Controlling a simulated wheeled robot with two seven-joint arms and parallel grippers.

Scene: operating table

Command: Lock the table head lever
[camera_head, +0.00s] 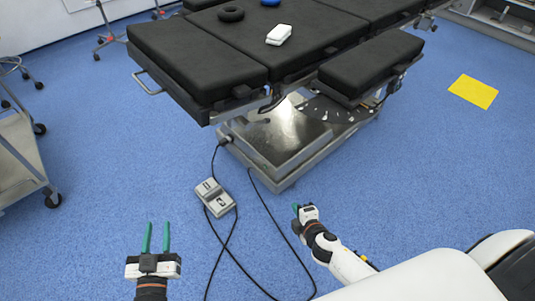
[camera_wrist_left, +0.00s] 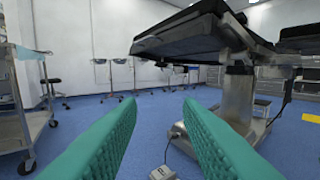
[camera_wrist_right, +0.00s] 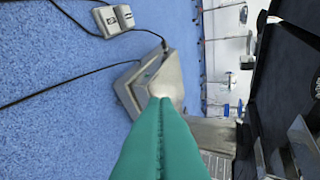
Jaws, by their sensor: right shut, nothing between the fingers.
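The operating table (camera_head: 200,62) has black padded sections and stands across the top of the head view on a metal base (camera_head: 285,140). A small dark part (camera_head: 268,104) sits under its near side edge; I cannot tell whether it is the head lever, or its position. My left gripper (camera_head: 156,238) is open and empty, low at the left, well short of the table. In the left wrist view its green fingers (camera_wrist_left: 160,112) stand apart. My right gripper (camera_head: 296,207) is shut and empty in front of the base. In the right wrist view its fingers (camera_wrist_right: 160,110) meet.
A foot pedal unit (camera_head: 214,197) lies on the blue floor between my grippers and the base, with black cables (camera_head: 262,205) trailing around it. A wheeled cart (camera_head: 22,160) stands at the left. A white device (camera_head: 279,35) lies on the table. Floor at the right is clear around a yellow sheet (camera_head: 473,91).

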